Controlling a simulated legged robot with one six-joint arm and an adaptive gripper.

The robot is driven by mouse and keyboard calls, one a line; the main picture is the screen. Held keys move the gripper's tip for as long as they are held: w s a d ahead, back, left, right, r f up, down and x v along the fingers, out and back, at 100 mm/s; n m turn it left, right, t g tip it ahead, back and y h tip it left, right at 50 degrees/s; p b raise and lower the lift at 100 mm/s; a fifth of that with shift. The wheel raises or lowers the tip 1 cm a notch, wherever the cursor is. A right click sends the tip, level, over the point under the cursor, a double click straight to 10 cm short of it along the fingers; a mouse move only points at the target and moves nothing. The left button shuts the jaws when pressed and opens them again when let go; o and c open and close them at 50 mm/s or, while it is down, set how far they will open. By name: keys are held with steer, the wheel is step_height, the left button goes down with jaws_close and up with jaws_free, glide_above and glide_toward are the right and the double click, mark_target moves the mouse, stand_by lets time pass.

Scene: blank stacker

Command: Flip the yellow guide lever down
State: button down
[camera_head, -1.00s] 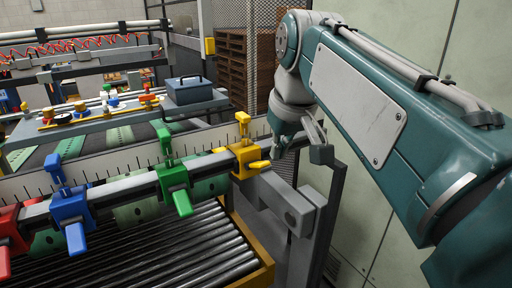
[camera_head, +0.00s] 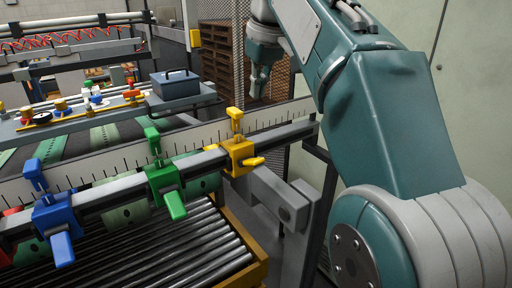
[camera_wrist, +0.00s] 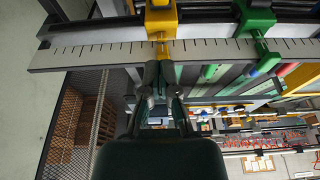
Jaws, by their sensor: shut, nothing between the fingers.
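The yellow guide (camera_head: 240,157) is clamped on the grey rail at its right part. Its yellow lever (camera_head: 252,162) sticks out sideways to the right, while its yellow knob (camera_head: 235,114) stands up on top. My gripper (camera_head: 257,88) is above and behind the guide, apart from it in the head view. In the wrist view my gripper (camera_wrist: 162,72) has its fingers together and empty, just below the yellow guide's stem (camera_wrist: 161,48). The yellow guide's body (camera_wrist: 160,20) shows at the top edge there; its lever cannot be made out.
A green guide (camera_head: 162,178) and a blue guide (camera_head: 53,214) sit further left on the rail, their levers slanting down to the front. A ruled bar (camera_head: 110,168) runs behind them. Rollers (camera_head: 165,250) lie below. A grey box (camera_head: 175,84) stands behind.

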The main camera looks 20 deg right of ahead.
glide_above(259, 159)
steer(key=w+a, duration=0.1)
steer(key=w, duration=0.2)
step_height(259, 159, down, 10)
steer(key=shift+r, duration=0.25)
steer(key=f, duration=0.1)
steer(key=s, duration=0.1)
steer(key=f, duration=0.1)
steer(key=shift+s+d+f, duration=0.15)
steer(key=shift+d+f, duration=0.1)
steer(key=shift+f, duration=0.05)
steer(key=shift+s+d+f, duration=0.1)
steer(key=shift+s+f, duration=0.15)
steer(key=shift+f, duration=0.25)
steer(key=shift+s+d+f+t, duration=0.1)
steer(key=shift+s+f+t, duration=0.2)
steer(key=shift+t, duration=0.4)
steer(key=shift+s+d+f+t+y, duration=0.15)
steer(key=shift+s+f+t+y, duration=0.3)
steer(key=shift+t, duration=0.45)
steer(key=shift+s+d+f+t+y, duration=0.1)
steer(key=shift+s+f+t+y, duration=0.1)
steer(key=shift+f+t, duration=0.45)
steer(key=shift+s+d+f+t+y, duration=0.15)
steer(key=shift+s+f+t, duration=0.15)
steer(key=shift+f, duration=0.65)
steer(key=shift+s+a+f+t+y, duration=0.1)
steer(key=shift+s+f+t+y, duration=0.1)
steer(key=shift+f+t, duration=0.5)
steer(key=shift+f+g, duration=0.25)
